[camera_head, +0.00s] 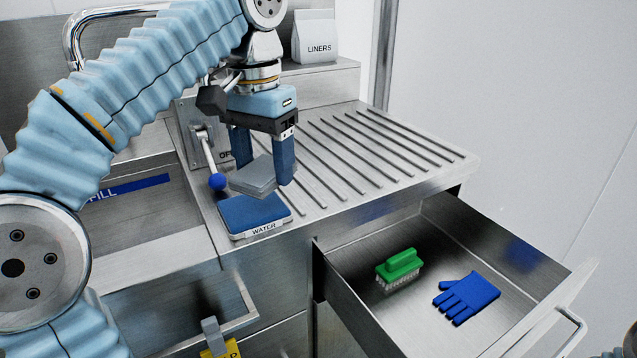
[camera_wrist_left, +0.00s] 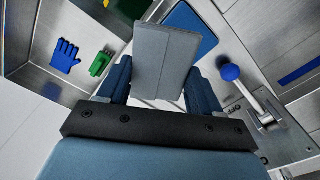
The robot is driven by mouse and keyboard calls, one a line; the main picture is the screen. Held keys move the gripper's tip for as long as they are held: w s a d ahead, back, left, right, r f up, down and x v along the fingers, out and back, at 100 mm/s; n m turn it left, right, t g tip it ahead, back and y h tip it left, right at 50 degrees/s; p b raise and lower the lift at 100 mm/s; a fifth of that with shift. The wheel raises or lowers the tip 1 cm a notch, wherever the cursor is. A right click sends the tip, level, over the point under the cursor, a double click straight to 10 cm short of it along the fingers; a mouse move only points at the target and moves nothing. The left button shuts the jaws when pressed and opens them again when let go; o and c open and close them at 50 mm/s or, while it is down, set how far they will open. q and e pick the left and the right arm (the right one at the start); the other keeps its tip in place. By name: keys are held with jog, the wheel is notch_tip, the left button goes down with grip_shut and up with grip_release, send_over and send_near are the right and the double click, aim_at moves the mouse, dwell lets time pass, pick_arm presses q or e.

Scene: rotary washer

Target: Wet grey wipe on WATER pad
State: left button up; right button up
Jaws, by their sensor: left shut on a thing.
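The grey wipe (camera_head: 254,177) is a folded pad held between the fingers of my left gripper (camera_head: 258,168). It is above the back part of the blue WATER pad (camera_head: 250,214), which lies on the counter with a WATER label on its front edge. I cannot tell whether the wipe touches the pad. In the left wrist view the wipe (camera_wrist_left: 166,62) sits between both fingers and hides part of the blue pad (camera_wrist_left: 194,28). My right gripper is not in view.
A lever with a blue knob (camera_head: 217,181) stands just left of the wipe. An open drawer (camera_head: 340,268) at right holds a green brush (camera_head: 400,266) and a blue glove (camera_head: 467,298). A ribbed drainboard (camera_head: 380,150) lies free behind. A LINERS bag (camera_head: 314,40) stands at the back.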

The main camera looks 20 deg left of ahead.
aim_at(249, 168)
pick_arm(q)
jog(key=a+n, duration=0.1)
jog(key=a+r+n, duration=0.1)
jog(key=n, duration=0.1)
jog(key=shift+a+r, duration=0.3)
jog(key=shift+a, duration=0.05)
jog(key=shift+f, duration=1.9)
jog(key=shift+f+b, duration=0.7)
jog(key=shift+f, duration=0.35)
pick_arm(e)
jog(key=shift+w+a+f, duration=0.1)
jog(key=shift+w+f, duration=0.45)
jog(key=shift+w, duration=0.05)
pick_arm(q)
jog(key=shift+f+b, duration=0.35)
jog(key=shift+f, duration=0.15)
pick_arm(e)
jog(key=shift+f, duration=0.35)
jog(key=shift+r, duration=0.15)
pick_arm(q)
notch_tip(249, 168, up, 3)
jog(key=p, duration=0.2)
jog(key=shift+f+p, duration=0.1)
jog(key=shift+p, duration=0.3)
jog(key=shift+w+r, duration=0.1)
jog(key=shift+r, duration=1.95)
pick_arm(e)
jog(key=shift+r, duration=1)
